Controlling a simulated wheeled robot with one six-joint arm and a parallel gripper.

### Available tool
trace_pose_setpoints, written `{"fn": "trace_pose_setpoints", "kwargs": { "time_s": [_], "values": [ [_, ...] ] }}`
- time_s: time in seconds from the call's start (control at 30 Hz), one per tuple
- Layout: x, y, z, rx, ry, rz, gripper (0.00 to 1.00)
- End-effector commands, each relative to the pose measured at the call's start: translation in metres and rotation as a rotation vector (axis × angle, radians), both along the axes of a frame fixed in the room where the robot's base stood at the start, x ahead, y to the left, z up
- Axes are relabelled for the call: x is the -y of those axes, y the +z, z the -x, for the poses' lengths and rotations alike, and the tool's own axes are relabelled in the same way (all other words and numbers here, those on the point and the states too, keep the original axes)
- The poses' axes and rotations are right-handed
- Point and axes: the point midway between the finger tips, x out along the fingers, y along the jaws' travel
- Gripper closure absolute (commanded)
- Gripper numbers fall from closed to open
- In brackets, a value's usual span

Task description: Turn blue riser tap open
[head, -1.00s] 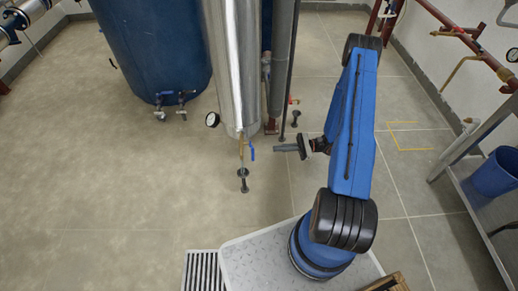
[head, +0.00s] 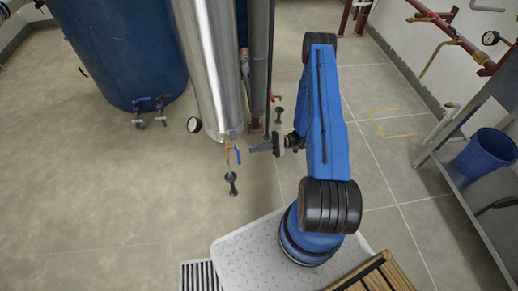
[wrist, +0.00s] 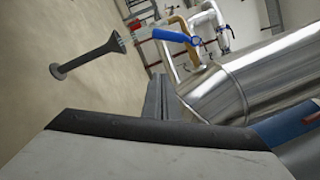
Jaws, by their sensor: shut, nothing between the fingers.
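The blue tap handle (head: 238,156) hangs on a brass fitting at the foot of the shiny steel column (head: 208,70). In the wrist view the blue handle (wrist: 171,36) points left from its valve, beyond and above the fingertips. My gripper (head: 254,148) is shut and empty, just right of the handle with a small gap between them. Its fingers (wrist: 158,84) also show in the wrist view, pointing towards the handle without visible contact. The far side of the valve is hidden.
A black-footed stub (head: 232,182) stands below the tap, and it is close at the left in the wrist view (wrist: 85,58). A gauge (head: 194,125) sits left of the column. A blue tank (head: 125,50) stands behind.

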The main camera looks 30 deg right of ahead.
Motion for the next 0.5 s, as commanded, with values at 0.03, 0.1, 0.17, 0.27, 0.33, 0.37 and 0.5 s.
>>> {"fn": "trace_pose_setpoints", "kwargs": {
  "time_s": [0.03,0.1,0.17,0.27,0.33,0.37,0.5],
  "values": [
    [-0.01,0.001,-0.001,-0.002,0.002,0.0,1.0],
    [-0.022,0.003,-0.002,-0.002,0.004,0.0,1.0],
    [-0.032,0.004,-0.003,-0.002,0.002,0.0,1.0],
    [-0.048,0.006,-0.005,-0.002,0.002,0.0,1.0],
    [-0.059,0.007,-0.005,-0.002,0.002,0.0,1.0],
    [-0.062,0.009,-0.005,-0.002,0.001,0.001,1.0],
    [-0.065,0.019,0.013,-0.002,-0.001,0.001,1.0]
  ]
}}
